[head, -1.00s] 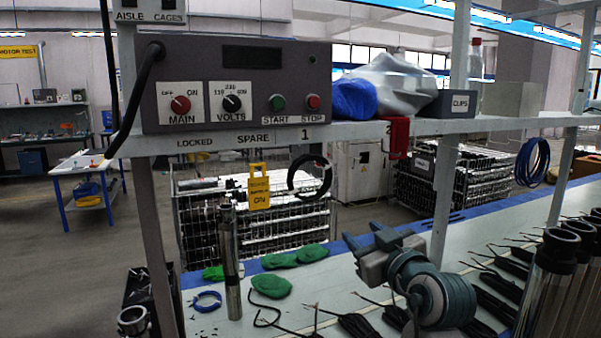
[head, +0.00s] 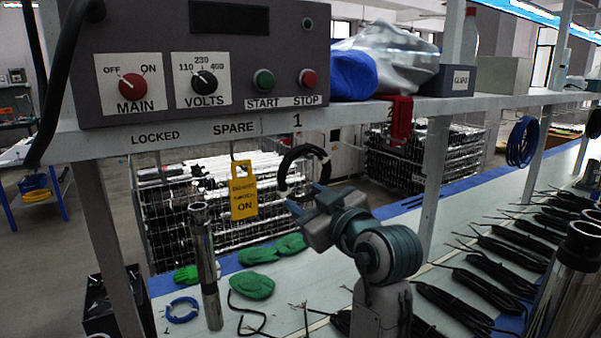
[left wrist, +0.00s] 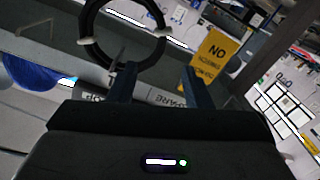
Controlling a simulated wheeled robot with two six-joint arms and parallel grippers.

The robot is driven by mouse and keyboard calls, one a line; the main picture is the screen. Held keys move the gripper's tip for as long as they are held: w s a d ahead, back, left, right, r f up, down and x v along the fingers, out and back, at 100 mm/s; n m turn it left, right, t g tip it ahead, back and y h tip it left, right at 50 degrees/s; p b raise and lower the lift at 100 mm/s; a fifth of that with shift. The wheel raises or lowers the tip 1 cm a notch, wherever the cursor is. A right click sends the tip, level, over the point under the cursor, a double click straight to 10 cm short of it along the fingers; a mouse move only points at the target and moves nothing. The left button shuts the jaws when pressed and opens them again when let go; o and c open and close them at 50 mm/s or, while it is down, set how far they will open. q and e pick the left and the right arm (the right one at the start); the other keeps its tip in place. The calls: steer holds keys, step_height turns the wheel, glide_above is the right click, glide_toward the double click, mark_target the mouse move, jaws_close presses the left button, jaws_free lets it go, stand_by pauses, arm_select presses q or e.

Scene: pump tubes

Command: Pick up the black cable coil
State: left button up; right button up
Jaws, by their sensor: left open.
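The black cable coil (head: 301,151) hangs as a ring below the shelf edge at the label 1, with light bands around it. In the left wrist view the coil (left wrist: 88,22) shows at the top, its upper part cut off by the picture edge. My left gripper (head: 303,195) is open just below the coil, fingers pointing up toward it. In the left wrist view my left gripper (left wrist: 160,72) has one fingertip by the coil's lower edge and the other off to the right; I cannot tell whether they touch. My right gripper is not in view.
A yellow warning tag (head: 243,192) hangs left of the coil, and a red thing (head: 401,118) hangs to the right. The grey control box (head: 200,60) stands on the shelf above. A metal tube (head: 205,265) stands on the bench near green pads (head: 250,285). Black cable bundles (head: 480,283) lie at right.

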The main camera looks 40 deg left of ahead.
mark_target(283, 184)
arm_select(q)
steer(key=shift+p+x, duration=1)
steer(key=shift+x, duration=1.6)
steer(key=shift+w+a+r+p, duration=0.1)
steer(key=shift+a+r+p, duration=0.05)
steer(key=shift+a+p, duration=0.3)
steer(key=p+x, duration=0.2)
steer(key=x, duration=0.1)
steer(key=shift+a+f, duration=0.25)
steer(key=shift+a, duration=0.4)
steer(key=shift+w, duration=0.1)
steer(key=shift+c, duration=0.5)
jaws_close()
